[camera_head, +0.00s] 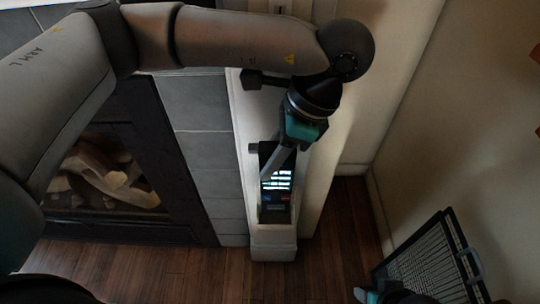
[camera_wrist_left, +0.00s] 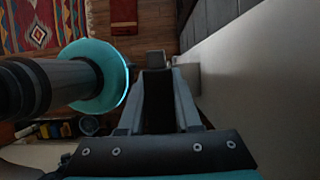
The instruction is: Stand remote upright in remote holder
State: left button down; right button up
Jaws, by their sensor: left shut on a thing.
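My left gripper (camera_head: 269,172) reaches down in front of the white pilaster beside the fireplace. It is shut on the remote (camera_head: 277,187), a dark, long, upright-looking thing with pale lit buttons and small coloured ones lower down. In the left wrist view the remote (camera_wrist_left: 157,102) is a dark strip between the two grey fingers. I cannot clearly make out the remote holder; the remote's lower end is by the white pilaster foot, and I cannot tell whether it is inside anything. A teal and dark part, seemingly my right gripper (camera_head: 372,296), shows at the bottom edge; its jaws are unclear.
The white pilaster foot (camera_head: 273,246) stands on the wooden floor (camera_head: 335,235). The fireplace with logs (camera_head: 105,185) is to the left. A dark wire rack (camera_head: 430,265) stands at lower right by the wall. Floor between pilaster and rack is clear.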

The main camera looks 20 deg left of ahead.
pick_arm(q)
jog(key=shift+f+b, duration=2.05)
jog(key=shift+f, duration=0.2)
jog(key=c, duration=0.5)
grip_release()
jog(key=p+v, duration=0.6)
jog(key=v, duration=0.9)
jog(key=shift+d+r+p, duration=0.1)
jog(key=shift+p, duration=0.2)
